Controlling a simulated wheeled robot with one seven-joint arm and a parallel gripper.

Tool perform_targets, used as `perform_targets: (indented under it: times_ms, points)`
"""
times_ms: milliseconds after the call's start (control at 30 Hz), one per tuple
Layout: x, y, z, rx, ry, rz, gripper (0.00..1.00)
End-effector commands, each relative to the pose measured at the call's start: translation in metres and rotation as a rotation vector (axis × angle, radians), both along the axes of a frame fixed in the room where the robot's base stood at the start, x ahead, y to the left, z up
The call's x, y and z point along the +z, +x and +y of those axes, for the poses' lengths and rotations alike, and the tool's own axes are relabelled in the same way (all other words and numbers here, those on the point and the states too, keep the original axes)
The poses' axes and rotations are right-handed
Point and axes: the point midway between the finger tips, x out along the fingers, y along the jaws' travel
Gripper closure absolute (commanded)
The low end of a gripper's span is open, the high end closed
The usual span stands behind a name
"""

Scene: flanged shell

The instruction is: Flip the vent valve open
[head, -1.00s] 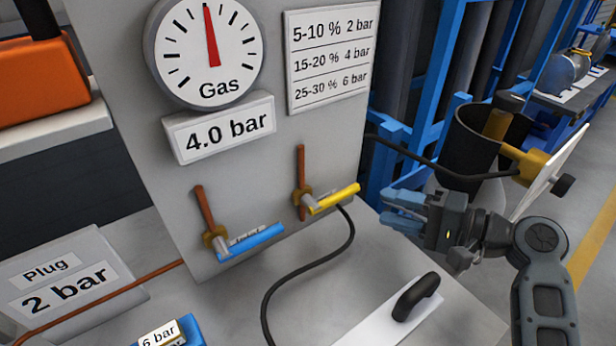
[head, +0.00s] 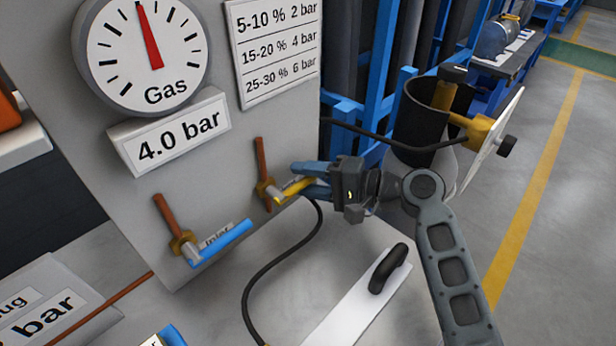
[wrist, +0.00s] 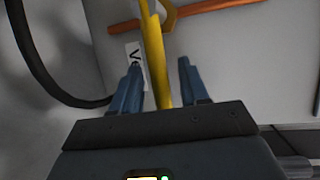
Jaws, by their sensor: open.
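The yellow valve handle (head: 291,189), which I take for the vent valve, sticks out sideways from a brass fitting on a copper pipe (head: 261,158) on the grey panel. A label starting with "V" (wrist: 133,52) shows beside it in the wrist view; the rest is hidden. My gripper (head: 300,178) is open at the handle. In the wrist view the yellow lever (wrist: 156,55) runs between the two blue fingers (wrist: 160,66), closer to the left one. I cannot tell whether a finger touches it.
A blue valve handle (head: 222,243) labelled "Inlet" sits to the lower left. The gauge (head: 140,50) stands above a "4.0 bar" sign (head: 170,135). A black hose (head: 262,280) curves below the valve. A white plate with a black handle (head: 388,270) lies on the bench.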

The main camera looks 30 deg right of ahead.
Motion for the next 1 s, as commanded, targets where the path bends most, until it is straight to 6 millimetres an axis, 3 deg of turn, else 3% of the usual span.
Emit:
perform_targets:
  times_ms: [167, 600, 1000]
  points:
    - [0.0000, -0.0001, -0.0001, 0.000, 0.000, 0.000, 0.58]
    - [0.0000, -0.0003, -0.0004, 0.000, 0.000, 0.000, 1.00]
    - [-0.0002, -0.0003, -0.0008, 0.000, -0.001, 0.001, 1.00]
